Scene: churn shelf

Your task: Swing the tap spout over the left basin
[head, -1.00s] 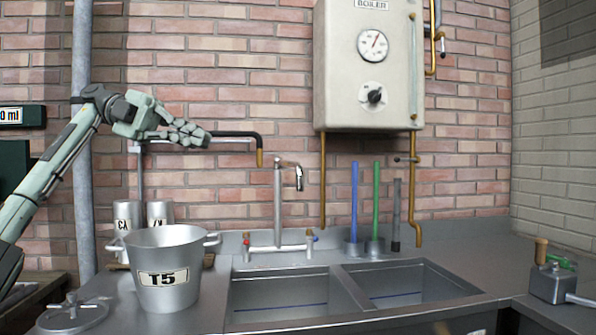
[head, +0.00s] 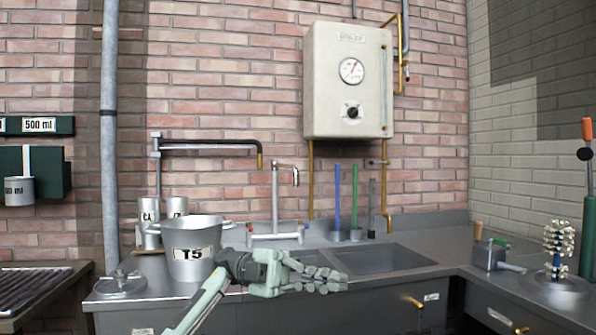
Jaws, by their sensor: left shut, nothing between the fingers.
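The metal tap (head: 275,205) stands behind the sink, and its hooked spout (head: 288,167) points to the right in the picture, with its tip hanging down. The left basin (head: 308,257) is mostly hidden behind my left gripper. The right basin (head: 385,258) shows clearly and looks empty. My left gripper (head: 340,280) is shut and empty, pointing right, low in front of the sink's front edge in the picture. It is well below the spout and apart from it. My right gripper is out of view.
A metal pot marked T5 (head: 190,252) stands left of the sink, beside a lid (head: 120,284). A black swing arm (head: 210,142) reaches over the pot area from the wall. The boiler (head: 348,80) hangs above right. Blue (head: 337,196) and green (head: 355,196) rods stand behind the basins.

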